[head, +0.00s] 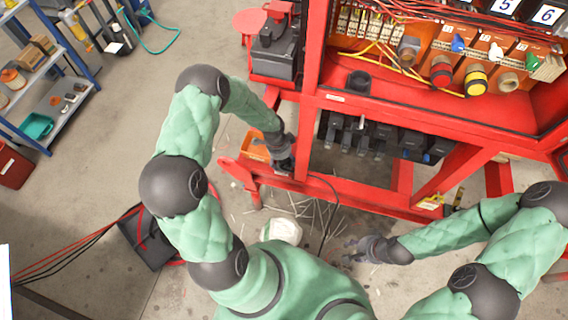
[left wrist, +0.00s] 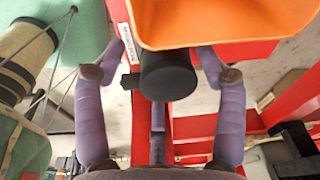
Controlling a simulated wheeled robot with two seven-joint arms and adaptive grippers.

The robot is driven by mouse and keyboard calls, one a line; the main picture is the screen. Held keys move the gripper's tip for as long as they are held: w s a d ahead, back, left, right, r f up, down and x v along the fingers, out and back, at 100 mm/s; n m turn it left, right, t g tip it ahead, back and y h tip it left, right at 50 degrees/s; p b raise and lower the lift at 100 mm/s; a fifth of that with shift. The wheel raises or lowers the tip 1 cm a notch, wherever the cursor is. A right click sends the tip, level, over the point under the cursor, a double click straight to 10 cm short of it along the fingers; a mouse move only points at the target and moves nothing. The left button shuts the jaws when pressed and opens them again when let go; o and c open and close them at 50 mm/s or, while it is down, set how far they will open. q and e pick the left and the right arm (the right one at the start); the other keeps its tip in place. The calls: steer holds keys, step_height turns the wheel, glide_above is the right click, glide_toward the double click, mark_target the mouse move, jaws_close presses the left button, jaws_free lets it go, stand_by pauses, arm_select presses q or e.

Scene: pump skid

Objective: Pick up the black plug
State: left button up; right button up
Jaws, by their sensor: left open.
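A black plug (left wrist: 168,75), a short round cylinder, shows in the left wrist view just below the lip of an orange bin. It lies between the two spread fingers of my left gripper (left wrist: 168,62), with a gap on each side. In the head view my left gripper (head: 283,160) is low at the left end of the red frame, beside the orange bin; the plug cannot be told from the dark gripper there. My right gripper (head: 352,250) is at the lower middle over the floor, its fingers apart and nothing seen between them.
The orange bin (head: 255,146) is close to my left gripper. The red skid frame (head: 400,110) carries coloured connectors and cables above. A black round piece (head: 357,80) sits on its ledge. A shelf rack (head: 40,75) stands at the far left. Loose sticks litter the floor below.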

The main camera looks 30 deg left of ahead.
arm_select(q)
steer(key=shift+r, duration=0.1)
steer(key=c, duration=1.3)
steer(key=shift+s, duration=0.1)
steer(key=shift+r+p, duration=0.3)
steer(key=shift+r, duration=0.15)
step_height(320, 180, up, 2)
steer(key=shift+s+d+r+p, duration=0.1)
steer(key=shift+r+p, duration=0.1)
steer(key=shift+p, duration=0.25)
steer(key=s+d+r+p, duration=0.1)
steer(key=s+r, duration=0.2)
steer(key=s, duration=0.1)
steer(key=s+d+r+p, duration=0.1)
steer(key=s+d+r, duration=0.1)
steer(key=s+r, duration=0.1)
steer(key=s+d+r+p, duration=0.1)
steer(key=s+r, duration=0.2)
steer(key=s, duration=0.2)
steer(key=shift+s+d+r+p, duration=0.25)
steer(key=shift+s+r+p, duration=0.1)
